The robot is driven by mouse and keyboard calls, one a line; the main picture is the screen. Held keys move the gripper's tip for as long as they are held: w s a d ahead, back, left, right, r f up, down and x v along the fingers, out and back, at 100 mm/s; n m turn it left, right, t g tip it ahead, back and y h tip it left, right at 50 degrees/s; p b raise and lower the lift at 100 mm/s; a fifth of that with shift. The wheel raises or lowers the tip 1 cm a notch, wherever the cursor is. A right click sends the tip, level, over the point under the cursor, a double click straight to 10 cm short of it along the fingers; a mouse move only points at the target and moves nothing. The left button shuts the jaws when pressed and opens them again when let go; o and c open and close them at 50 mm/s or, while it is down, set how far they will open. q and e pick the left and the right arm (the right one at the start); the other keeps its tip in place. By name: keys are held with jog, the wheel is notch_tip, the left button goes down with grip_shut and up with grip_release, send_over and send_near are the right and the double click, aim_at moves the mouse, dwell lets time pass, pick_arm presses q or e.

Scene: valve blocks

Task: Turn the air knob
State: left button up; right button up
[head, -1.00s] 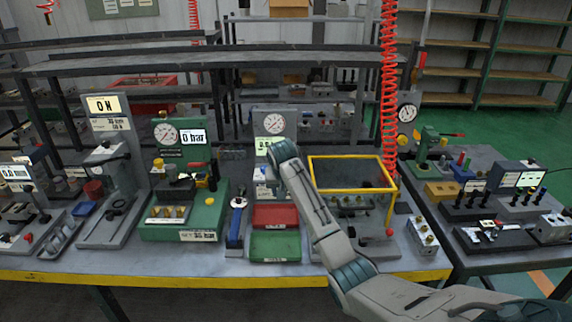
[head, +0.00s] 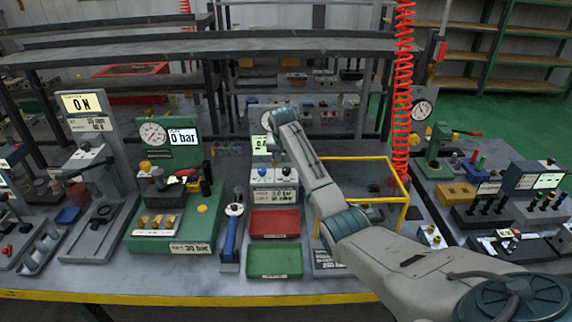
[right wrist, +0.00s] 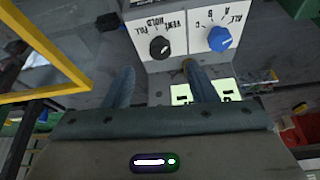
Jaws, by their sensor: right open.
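A white and grey box (head: 274,181) with two knobs stands on the workbench behind the red tray. In the right wrist view its panel appears upside down. A black knob (right wrist: 159,47) there is marked vent, hold and fill, and a blue knob (right wrist: 219,38) is marked with letters. I cannot tell from a label which is the air knob. My right gripper (right wrist: 157,70) is open and empty. Its fingers point toward the panel, with the black knob beyond the gap, apart from it. In the head view my right arm hides most of the gripper. My left gripper is not in view.
A red tray (head: 275,223) and a green tray (head: 274,261) lie in front of the box. A yellow frame (head: 404,190) stands close right of it, near my arm. A blue-handled tool (head: 232,235) and a green gauge stand (head: 170,245) are at left. A red coiled hose (head: 402,90) hangs behind.

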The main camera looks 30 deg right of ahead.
aim_at(286, 169)
jog(key=p+x, duration=0.1)
jog(key=x, duration=0.5)
jog(key=shift+w+d+f, duration=0.1)
jog(key=shift+f, duration=0.2)
jog(key=shift+f, duration=0.1)
jog(key=shift+c, duration=0.4)
jog(key=c, duration=0.9)
